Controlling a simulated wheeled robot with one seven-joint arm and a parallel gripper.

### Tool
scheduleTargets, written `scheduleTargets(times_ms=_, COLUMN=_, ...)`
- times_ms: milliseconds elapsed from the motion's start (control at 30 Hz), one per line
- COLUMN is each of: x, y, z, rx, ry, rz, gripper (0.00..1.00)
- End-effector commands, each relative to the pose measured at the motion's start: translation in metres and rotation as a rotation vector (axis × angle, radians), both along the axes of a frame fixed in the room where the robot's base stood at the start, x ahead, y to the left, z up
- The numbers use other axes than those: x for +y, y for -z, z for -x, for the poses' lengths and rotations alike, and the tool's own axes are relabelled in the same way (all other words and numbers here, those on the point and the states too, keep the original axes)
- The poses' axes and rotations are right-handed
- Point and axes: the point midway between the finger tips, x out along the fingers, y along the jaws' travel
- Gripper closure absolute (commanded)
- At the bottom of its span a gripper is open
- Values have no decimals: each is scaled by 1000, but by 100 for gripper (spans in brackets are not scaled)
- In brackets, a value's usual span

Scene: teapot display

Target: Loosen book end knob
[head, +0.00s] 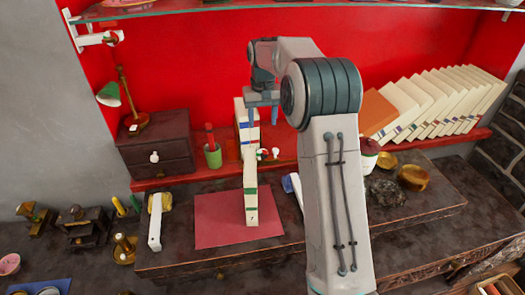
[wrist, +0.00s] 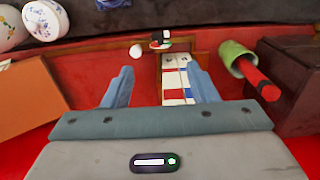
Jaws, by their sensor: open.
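A small white ball-shaped knob (head: 276,151) sits low at the shelf's front, beside a small red, white and green piece (head: 263,155). Both also show in the wrist view, the knob (wrist: 136,52) left of the piece (wrist: 160,40). I cannot tell how they connect to the book end. My gripper (head: 262,119) is open above the shelf, apart from the knob. In the wrist view, the gripper (wrist: 158,72) has its blue fingers spread, with pale books (wrist: 174,82) below and between them, nearer the right finger. The book end's body is not clearly visible.
A green cup with a red stick (head: 213,154) stands left of the books. A row of leaning books (head: 425,100) fills the shelf's right. A dark drawer box (head: 155,145) is left. A glass shelf (head: 290,8) crosses above.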

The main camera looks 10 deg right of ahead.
Motion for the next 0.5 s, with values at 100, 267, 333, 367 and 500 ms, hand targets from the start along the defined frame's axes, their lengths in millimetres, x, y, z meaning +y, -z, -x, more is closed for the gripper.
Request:
scheduleTargets(times_ms=100, x=0, y=11, z=0, rx=3, ry=0, rz=0, gripper=47)
scheduleTargets(times_ms=267, x=0, y=40, z=1, rx=6, ry=0, rz=0, gripper=47)
scheduleTargets(times_ms=333, x=0, y=55, z=1, rx=6, ry=0, rz=0, gripper=47)
scheduleTargets(times_ms=367, x=0, y=62, z=1, rx=6, ry=0, rz=0, gripper=47)
scheduleTargets(times_ms=500, x=0, y=91, z=1, rx=6, ry=0, rz=0, gripper=47)
